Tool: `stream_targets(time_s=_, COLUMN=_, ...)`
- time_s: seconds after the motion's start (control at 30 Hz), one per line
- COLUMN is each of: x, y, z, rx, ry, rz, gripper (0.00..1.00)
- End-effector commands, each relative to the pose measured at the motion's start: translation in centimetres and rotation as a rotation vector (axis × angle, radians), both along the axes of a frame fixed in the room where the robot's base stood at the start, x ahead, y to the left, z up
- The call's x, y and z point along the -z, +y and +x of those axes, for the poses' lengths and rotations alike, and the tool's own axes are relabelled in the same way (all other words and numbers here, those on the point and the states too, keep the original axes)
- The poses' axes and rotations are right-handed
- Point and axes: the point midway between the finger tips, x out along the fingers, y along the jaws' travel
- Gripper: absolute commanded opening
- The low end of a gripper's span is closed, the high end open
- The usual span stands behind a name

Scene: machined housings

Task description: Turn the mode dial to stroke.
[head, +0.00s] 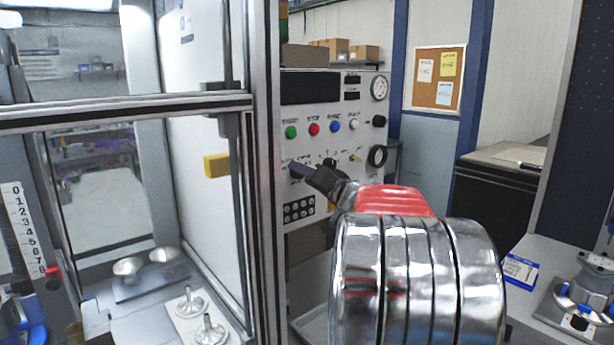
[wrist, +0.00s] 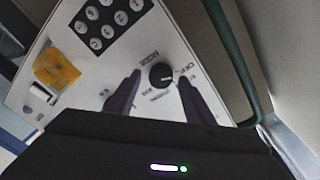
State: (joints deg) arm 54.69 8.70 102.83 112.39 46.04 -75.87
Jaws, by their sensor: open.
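The mode dial (wrist: 161,75) is a round black knob with a pale pointer mark, on a white panel face. In the wrist view small printed labels surround it; they are blurred and rotated, so I cannot tell which position it points to. My gripper (wrist: 160,90) is open, with one dark finger on each side of the dial and a visible gap to it. In the head view my gripper (head: 308,173) is in front of the control panel (head: 300,232), at its lower left part. There the dial is not clearly visible, probably hidden by the gripper.
The panel carries green (head: 291,132), red (head: 314,129) and blue (head: 334,126) buttons, a black keypad (head: 299,209), and a black knob (head: 377,156) at right. A metal enclosure frame (head: 266,200) stands close to the panel's left. A yellow part (wrist: 57,69) shows in the wrist view.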

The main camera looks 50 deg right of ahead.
Motion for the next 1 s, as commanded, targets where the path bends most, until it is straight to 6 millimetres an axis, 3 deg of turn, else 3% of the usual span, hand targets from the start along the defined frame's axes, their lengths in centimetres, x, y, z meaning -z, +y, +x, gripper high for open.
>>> stream_targets(time_s=0.1, x=0.0, y=0.03, z=0.0, rx=0.0, ry=0.0, rz=0.0, gripper=0.47)
stream_targets(time_s=0.67, x=0.06, y=0.02, z=-0.03, rx=0.0, ry=0.001, rz=0.0, gripper=0.07)
stream_targets(time_s=0.7, x=0.16, y=-0.77, z=-0.11, rx=0.003, ry=0.003, rz=0.002, gripper=0.07)
stream_targets(time_s=1.0, x=0.22, y=-0.07, z=-0.06, rx=0.002, ry=0.001, rz=0.032, gripper=0.07)
